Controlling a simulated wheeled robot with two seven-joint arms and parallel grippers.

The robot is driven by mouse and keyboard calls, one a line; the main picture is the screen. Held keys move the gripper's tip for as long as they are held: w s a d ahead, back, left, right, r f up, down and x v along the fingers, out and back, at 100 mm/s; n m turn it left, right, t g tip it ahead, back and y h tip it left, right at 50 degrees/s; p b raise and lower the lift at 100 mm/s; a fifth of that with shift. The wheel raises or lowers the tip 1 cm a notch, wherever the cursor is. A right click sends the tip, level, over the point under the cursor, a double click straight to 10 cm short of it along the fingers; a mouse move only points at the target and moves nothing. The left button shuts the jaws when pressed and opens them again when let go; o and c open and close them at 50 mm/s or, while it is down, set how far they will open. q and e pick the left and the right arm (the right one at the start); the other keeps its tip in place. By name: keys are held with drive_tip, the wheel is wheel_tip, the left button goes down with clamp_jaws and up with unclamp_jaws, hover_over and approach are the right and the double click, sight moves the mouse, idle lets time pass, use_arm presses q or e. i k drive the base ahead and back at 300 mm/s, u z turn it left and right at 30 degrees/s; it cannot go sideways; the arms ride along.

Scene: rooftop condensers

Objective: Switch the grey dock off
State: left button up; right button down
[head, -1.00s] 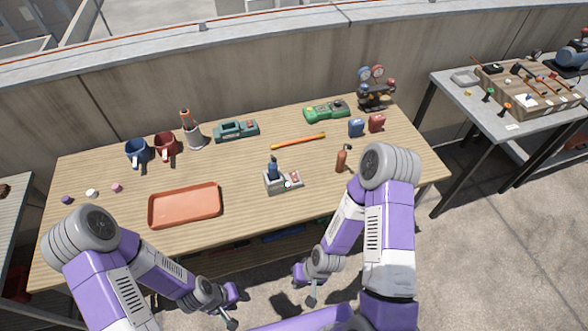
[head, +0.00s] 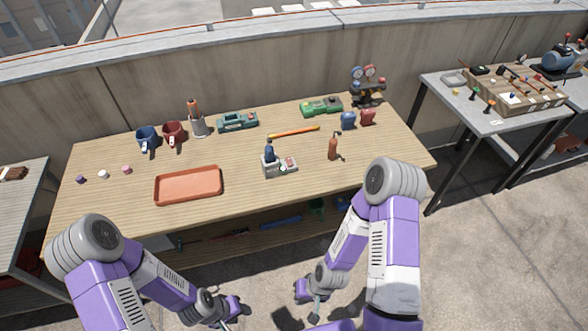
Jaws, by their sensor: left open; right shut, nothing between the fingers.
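The grey dock (head: 281,171) stands near the middle of the wooden workbench, toward its front edge. A dark blue item (head: 269,154) stands upright in its left part, and a small reddish part (head: 290,161) shows on its right part. Whether that is the switch, and how it is set, is too small to tell. My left gripper (head: 232,317) is open, low at the bottom of the view in front of the bench. My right gripper (head: 314,309) is shut and empty, also low in front of the bench. Both are well apart from the dock.
The orange tray (head: 188,186) lies left of the dock, and a brown bottle (head: 333,149) stands to its right. An orange-yellow bar (head: 294,131), a green device (head: 321,107) and a teal device (head: 237,122) lie behind. Bare bench surrounds the dock's front.

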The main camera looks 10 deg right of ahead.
sight(289, 163)
drive_tip(key=z, duration=0.95)
drive_tip(key=i, duration=0.6)
drive_tip(key=u, duration=1.45)
